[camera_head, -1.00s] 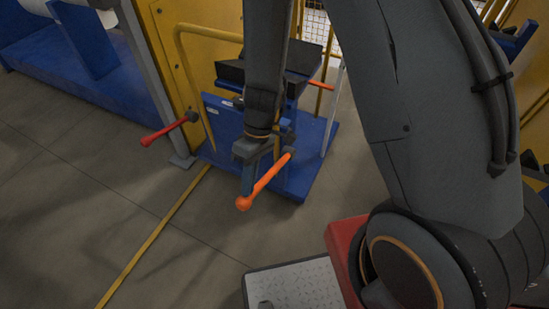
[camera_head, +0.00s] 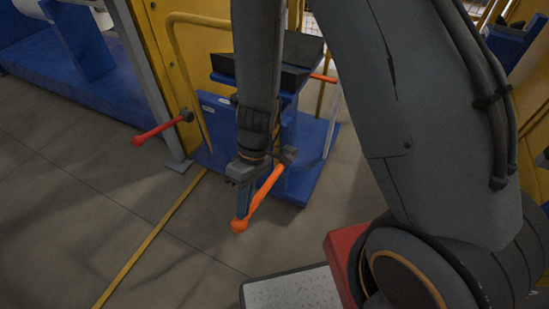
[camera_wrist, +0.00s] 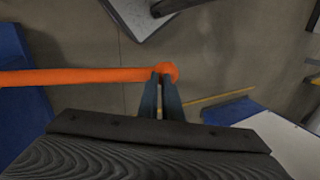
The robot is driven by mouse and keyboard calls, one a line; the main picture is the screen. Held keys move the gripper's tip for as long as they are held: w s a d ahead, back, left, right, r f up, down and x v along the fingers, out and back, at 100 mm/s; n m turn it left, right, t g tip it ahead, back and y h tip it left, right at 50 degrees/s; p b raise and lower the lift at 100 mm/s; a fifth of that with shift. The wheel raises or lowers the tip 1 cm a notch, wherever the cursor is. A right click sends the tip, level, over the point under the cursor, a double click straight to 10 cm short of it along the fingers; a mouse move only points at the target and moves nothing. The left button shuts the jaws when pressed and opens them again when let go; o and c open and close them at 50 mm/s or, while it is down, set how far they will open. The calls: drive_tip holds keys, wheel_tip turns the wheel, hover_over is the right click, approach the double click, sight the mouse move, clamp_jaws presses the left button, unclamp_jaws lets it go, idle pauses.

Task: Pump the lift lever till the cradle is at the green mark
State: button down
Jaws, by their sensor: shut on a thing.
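The orange lift lever (camera_head: 263,190) sticks out from the front of the blue lift cart (camera_head: 292,186) and slopes down toward me, ending in a ball. My gripper (camera_head: 242,205) is shut on the lever close to that ball. In the wrist view, the fingertips (camera_wrist: 163,76) meet the orange bar (camera_wrist: 80,76) just beside its ball end. The black cradle (camera_head: 308,50) sits on top of the cart, partly hidden behind my arm. I cannot make out the green mark in either view.
A red-handled lever (camera_head: 160,130) juts from the yellow machine frame (camera_head: 165,75) on the left. A second orange handle (camera_head: 322,78) shows behind the cart. A yellow floor line (camera_head: 150,240) runs left of the lever.

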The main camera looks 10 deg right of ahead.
drive_tip(key=shift+f+b, duration=0.35)
drive_tip(key=shift+f, duration=0.4)
drive_tip(key=shift+r+p, duration=0.35)
drive_tip(key=p+v, duration=1.2)
drive_tip(key=v, duration=0.5)
drive_tip(key=shift+w+d+r, duration=0.25)
drive_tip(key=shift+w+d, duration=0.1)
drive_tip(key=s+b+x, duration=0.1)
drive_tip(key=b+x, duration=0.2)
drive_tip(key=x, duration=0.3)
drive_tip(key=shift+a, duration=0.45)
drive_tip(key=shift+r, duration=0.1)
